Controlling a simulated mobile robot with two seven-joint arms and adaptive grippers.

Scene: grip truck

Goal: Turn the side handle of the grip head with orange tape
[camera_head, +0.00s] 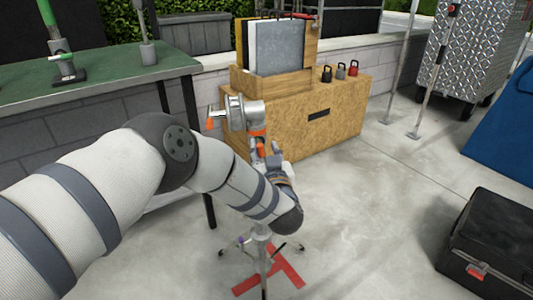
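The grip head (236,113) is a grey metal disc clamp on top of a thin stand (263,262) in the middle of the view. A band of orange tape (258,132) wraps it at the lower right. A handle with an orange end (210,122) sticks out on its left side. My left gripper (270,150) is just below the taped part, close to the stand's top. My forearm and wrist partly cover it, and its finger spread cannot be made out. Whether it touches the head is unclear. My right gripper is not in view.
A wooden crate (310,118) with upright boards and small weights stands behind the head. A green table (110,66) is at the left. A black case (490,240) lies at the right. Red tape (285,272) marks the floor under the stand. Floor at centre right is clear.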

